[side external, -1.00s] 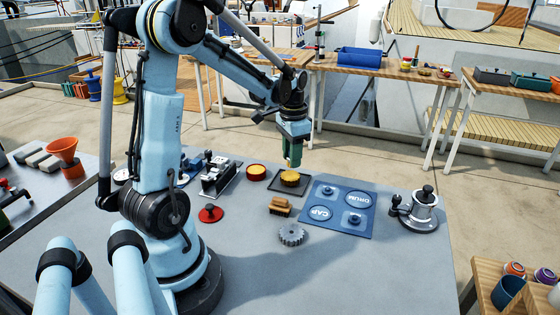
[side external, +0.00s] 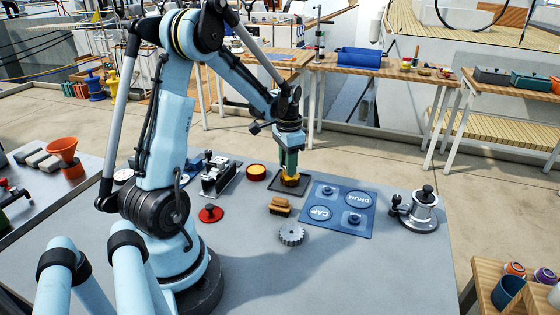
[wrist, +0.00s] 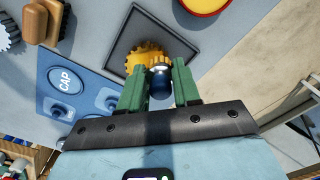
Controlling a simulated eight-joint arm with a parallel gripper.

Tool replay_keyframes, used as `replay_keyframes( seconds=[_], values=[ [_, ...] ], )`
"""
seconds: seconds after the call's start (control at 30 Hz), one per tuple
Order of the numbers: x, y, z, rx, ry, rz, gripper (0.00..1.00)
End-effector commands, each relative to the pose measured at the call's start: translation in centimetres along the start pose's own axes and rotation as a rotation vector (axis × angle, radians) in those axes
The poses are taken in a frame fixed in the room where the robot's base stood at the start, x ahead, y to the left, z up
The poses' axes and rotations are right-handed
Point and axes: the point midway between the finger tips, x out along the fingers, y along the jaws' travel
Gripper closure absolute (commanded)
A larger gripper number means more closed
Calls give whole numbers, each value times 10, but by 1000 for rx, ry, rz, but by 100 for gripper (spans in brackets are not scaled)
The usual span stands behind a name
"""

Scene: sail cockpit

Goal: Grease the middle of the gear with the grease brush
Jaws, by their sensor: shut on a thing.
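A golden toothed gear (side external: 291,183) lies on a dark square tray (side external: 273,189); it also shows in the wrist view (wrist: 142,57). My gripper (side external: 290,172) is low over this gear and points down. In the wrist view my green fingers (wrist: 160,88) are shut on a small brush with a blue handle (wrist: 159,87) and a pale collar. Its lower end is over the gear's middle region. The bristle tip is hidden, so I cannot tell if it touches the gear. A second gear, grey (side external: 291,235), lies nearer on the bench.
A wooden block brush (side external: 279,206) lies close in front of the tray. A blue mat (side external: 326,228) marked CAP and DRUM holds small parts. A red-rimmed yellow pot (side external: 256,172) is left of the tray. A silver winch (side external: 420,210) stands right.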

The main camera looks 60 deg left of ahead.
Motion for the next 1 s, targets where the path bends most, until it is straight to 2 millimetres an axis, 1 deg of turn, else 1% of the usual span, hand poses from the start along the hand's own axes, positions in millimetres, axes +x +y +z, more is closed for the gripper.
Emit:
replay_keyframes(
  seconds=[0.03,0.27,0.73,0.8,1.0],
  values=[
    [0,6,0,3,0,0,97],
    [0,27,1,2,0,1,97],
    [0,-17,0,-3,0,0,97],
    [0,-6,0,2,0,0,97],
    [0,12,1,2,0,0,97]
  ],
)
